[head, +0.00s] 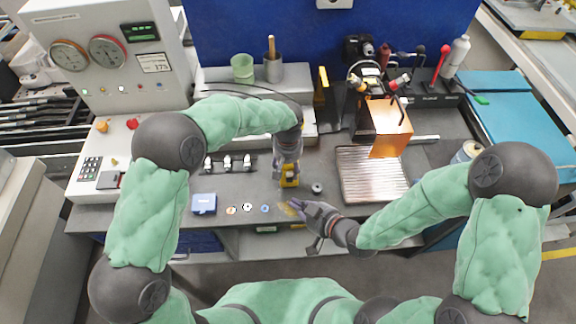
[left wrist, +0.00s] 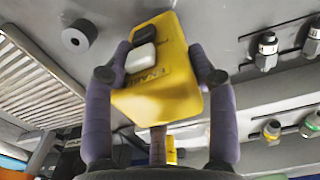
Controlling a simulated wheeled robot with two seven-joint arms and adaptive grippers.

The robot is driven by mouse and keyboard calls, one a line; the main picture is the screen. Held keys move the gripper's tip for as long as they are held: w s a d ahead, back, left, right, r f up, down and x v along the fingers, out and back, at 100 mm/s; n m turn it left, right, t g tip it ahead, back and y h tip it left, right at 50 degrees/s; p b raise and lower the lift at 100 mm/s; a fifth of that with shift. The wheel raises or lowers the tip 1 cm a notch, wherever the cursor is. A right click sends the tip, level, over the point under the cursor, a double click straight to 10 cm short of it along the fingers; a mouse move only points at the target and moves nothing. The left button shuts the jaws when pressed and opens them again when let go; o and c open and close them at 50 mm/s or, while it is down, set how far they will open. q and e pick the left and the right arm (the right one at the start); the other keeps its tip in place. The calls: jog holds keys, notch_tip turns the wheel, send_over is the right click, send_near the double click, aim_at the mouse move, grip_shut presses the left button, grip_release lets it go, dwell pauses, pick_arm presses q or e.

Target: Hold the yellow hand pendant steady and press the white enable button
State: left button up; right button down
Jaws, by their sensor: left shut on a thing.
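The yellow hand pendant (head: 290,181) is at the middle of the bench, between the fingers of my left gripper (head: 288,172). In the left wrist view the pendant (left wrist: 163,92) is tilted, with its face toward the camera. Its white enable button (left wrist: 140,57) is uncovered, beside a black button (left wrist: 157,30). My left gripper (left wrist: 162,65) is shut on the pendant's two sides. My right gripper (head: 298,208) is below and slightly right of the pendant, near the bench's front edge, apart from it. Its finger gap is too small to make out.
A dark round ring (head: 317,188) lies just right of the pendant. A blue box (head: 204,204) and several small round parts lie left along the front edge.

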pick_arm(q)
jog(key=o, duration=1.6)
jog(key=shift+o, duration=0.2)
notch_tip(320, 180, up, 12)
jog(key=shift+r, duration=0.1)
